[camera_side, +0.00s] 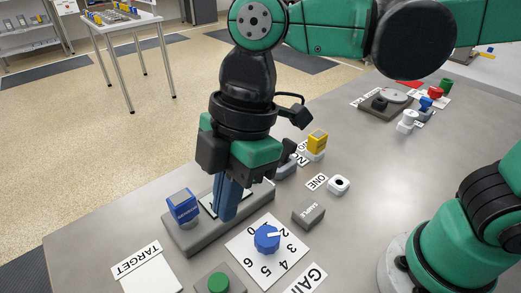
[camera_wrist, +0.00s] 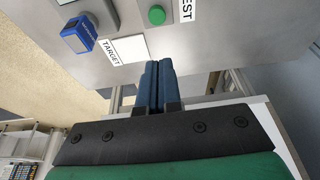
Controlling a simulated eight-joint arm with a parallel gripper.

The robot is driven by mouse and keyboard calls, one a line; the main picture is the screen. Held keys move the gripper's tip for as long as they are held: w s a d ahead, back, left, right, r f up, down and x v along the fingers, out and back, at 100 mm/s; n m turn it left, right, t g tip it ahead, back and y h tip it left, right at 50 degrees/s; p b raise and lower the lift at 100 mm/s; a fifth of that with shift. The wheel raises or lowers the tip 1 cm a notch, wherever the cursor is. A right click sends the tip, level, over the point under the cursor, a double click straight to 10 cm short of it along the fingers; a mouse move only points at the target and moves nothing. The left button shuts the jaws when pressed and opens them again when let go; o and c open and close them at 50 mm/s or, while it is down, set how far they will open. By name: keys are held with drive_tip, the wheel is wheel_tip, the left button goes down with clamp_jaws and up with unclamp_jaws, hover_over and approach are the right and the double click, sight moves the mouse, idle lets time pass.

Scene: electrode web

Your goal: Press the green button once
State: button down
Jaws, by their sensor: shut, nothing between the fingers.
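The green button (camera_side: 218,282) is a round green cap on a grey box at the bottom edge of the side view, partly cut off. In the wrist view the green button (camera_wrist: 156,15) is at the top, beyond my fingertips. My gripper (camera_side: 224,216) points down with its blue fingers together and empty. In the side view it appears behind the button, over or beside a grey base (camera_side: 188,243); its exact height is unclear. In the wrist view my gripper (camera_wrist: 159,64) shows both fingers closed side by side, apart from the button.
A blue labelled block (camera_side: 183,207) stands left of my fingers. A blue knob (camera_side: 267,238) on a numbered dial is to their right. A white TARGET square (camera_side: 150,274) lies front left. A grey SAMPLE block (camera_side: 309,214) and a yellow-topped block (camera_side: 317,141) stand further right.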

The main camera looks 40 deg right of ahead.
approach(220, 282)
drive_tip(key=x, duration=0.2)
drive_tip(key=a+x, duration=0.1)
drive_tip(key=x, duration=0.2)
drive_tip(key=shift+a+f, duration=0.1)
drive_tip(key=shift+f, duration=0.85)
drive_tip(key=shift+f, duration=0.1)
drive_tip(key=shift+f, duration=0.9)
drive_tip(key=a+v, duration=0.1)
drive_tip(key=v, duration=1.3)
drive_tip(key=shift+r, duration=0.25)
drive_tip(key=shift+a, duration=0.1)
